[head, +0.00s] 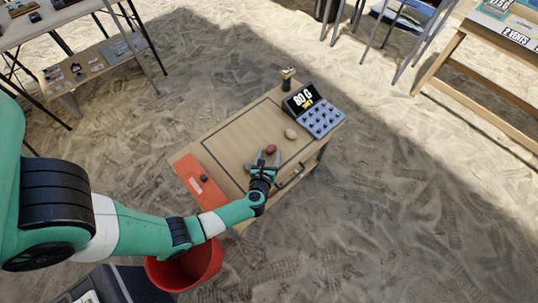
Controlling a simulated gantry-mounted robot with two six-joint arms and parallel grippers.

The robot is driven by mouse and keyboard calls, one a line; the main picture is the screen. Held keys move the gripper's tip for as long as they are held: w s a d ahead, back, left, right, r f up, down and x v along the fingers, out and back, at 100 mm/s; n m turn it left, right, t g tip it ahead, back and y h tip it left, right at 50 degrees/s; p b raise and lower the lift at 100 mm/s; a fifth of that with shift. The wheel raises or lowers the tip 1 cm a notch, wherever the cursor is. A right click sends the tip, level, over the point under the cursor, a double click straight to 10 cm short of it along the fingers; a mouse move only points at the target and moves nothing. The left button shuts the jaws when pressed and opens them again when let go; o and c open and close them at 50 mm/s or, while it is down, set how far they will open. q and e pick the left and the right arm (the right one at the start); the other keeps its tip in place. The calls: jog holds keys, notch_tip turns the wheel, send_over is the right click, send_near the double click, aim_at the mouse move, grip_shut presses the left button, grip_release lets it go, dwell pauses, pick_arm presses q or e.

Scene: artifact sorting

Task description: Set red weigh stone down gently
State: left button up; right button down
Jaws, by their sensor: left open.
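The red weigh stone (271,149) is small, reddish-brown and rounded. It shows at the fingertips of my left gripper (266,157), over the front part of the small wooden table (232,140). The gripper's fingers are open, one on each side near the stone. I cannot tell whether they touch it or whether the stone rests fully on the tabletop. A pale beige stone (291,134) lies on the table just right of the red one. My right gripper does not show.
A red bucket (205,262) stands below on sand.

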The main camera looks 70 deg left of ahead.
pick_arm(q)
jog(key=shift+s, duration=0.1)
jog(key=shift+d+r+p, duration=0.1)
jog(key=shift+r+p, duration=0.2)
jog(key=shift+p, duration=0.05)
jog(key=p+v, duration=0.4)
jog(key=v, duration=0.6)
jog(key=shift+s+d+r, duration=0.1)
jog(key=shift+s+d, duration=0.1)
jog(key=shift+s+d+r, duration=0.1)
jog(key=shift+s+d, duration=0.25)
jog(key=shift+d, duration=0.1)
